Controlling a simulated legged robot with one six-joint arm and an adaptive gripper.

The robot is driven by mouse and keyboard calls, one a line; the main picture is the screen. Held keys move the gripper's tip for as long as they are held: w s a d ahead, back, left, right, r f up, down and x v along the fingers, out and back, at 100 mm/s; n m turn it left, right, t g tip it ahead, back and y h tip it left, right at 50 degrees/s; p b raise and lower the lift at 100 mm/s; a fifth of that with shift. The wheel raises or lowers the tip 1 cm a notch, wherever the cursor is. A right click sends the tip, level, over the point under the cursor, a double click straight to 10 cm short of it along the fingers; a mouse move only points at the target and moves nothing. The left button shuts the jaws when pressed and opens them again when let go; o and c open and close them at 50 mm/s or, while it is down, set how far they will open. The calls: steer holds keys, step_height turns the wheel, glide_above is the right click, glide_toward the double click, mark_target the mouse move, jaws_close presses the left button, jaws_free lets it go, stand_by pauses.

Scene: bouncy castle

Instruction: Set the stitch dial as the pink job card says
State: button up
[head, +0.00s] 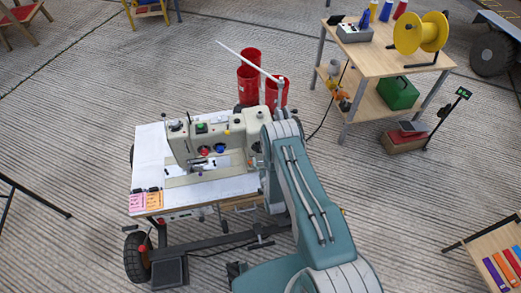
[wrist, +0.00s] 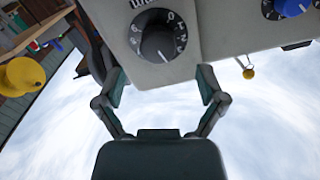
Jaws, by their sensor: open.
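The beige sewing machine (head: 225,127) stands on a white-topped table. The pink job card (head: 137,203) lies at the table's front left corner; its writing is too small to read. In the wrist view a black dial (wrist: 158,37) with a white pointer line and white marks around it sits on the machine's face. The lettering above it is cut off by the picture's top edge. My gripper (wrist: 161,76) is open and empty, its two fingers apart below the dial and not touching it. In the head view my arm hides the gripper.
An orange card (head: 154,201) lies beside the pink one. A blue knob (wrist: 292,7) is at the wrist view's upper right, with a small yellow ball (wrist: 248,73) hanging nearby. Red bins (head: 248,85) stand behind the machine. A wooden shelf table (head: 385,60) holds a yellow spool (head: 420,34).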

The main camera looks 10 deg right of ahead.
steer(key=w, duration=0.5)
steer(key=shift+w+d, duration=0.15)
steer(key=shift+w, duration=0.05)
steer(key=c, duration=1.1)
